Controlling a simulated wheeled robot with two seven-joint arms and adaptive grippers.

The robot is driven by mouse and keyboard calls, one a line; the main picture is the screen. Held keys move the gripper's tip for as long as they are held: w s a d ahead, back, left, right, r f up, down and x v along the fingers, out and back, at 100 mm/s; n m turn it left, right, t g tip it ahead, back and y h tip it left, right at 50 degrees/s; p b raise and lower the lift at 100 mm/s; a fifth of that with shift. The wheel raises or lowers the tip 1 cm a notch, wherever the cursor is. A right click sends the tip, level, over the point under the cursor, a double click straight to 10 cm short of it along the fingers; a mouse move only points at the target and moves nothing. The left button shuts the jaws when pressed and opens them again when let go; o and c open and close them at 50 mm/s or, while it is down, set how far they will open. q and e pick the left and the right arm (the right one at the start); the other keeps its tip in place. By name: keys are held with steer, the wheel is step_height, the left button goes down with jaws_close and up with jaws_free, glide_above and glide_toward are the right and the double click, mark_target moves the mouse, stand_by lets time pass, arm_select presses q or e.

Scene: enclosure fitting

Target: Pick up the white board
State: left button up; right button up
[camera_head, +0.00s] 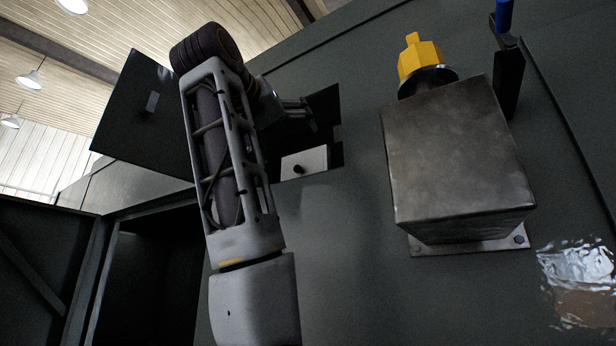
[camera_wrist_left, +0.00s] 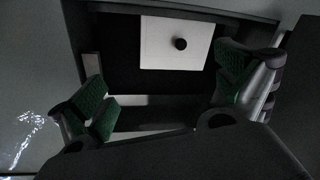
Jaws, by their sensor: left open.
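The white board (camera_head: 314,159) is a small flat panel with a black round knob, in a dark square opening in the grey-green cabinet wall. It also shows in the left wrist view (camera_wrist_left: 160,52), at the upper middle, with its knob facing me. My left gripper (camera_head: 300,113) is at the opening, above the board in the head view. In the left wrist view its green-padded fingers are wide apart and empty, below and to either side of the board, not touching it. My right gripper is not in view.
An open door (camera_head: 143,112) stands left of the opening. A grey metal box (camera_head: 455,160) with a yellow knob (camera_head: 420,56) sticks out of the wall at right. A black lever with a blue end (camera_head: 504,15) is beyond it. A larger dark recess (camera_head: 150,270) is at lower left.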

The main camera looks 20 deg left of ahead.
arm_select(q)
steer(key=p, duration=0.3)
glide_toward(314, 164)
steer(key=shift+w+f, duration=0.1)
steer(key=shift+w, duration=0.85)
steer(key=shift+w+f, duration=0.1)
steer(key=shift+w, duration=0.35)
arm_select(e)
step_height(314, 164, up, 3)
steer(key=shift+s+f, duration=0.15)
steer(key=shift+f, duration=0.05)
arm_select(q)
steer(key=shift+w+r+p, duration=0.15)
steer(key=shift+w+p, duration=0.25)
steer(key=shift+w, duration=0.3)
steer(key=shift+w+r+p, duration=0.1)
steer(key=shift+w+p, duration=0.25)
steer(key=shift+w, duration=0.3)
steer(key=shift+w+f+p, duration=0.1)
steer(key=shift+w+p, duration=0.4)
steer(key=shift+w, duration=0.75)
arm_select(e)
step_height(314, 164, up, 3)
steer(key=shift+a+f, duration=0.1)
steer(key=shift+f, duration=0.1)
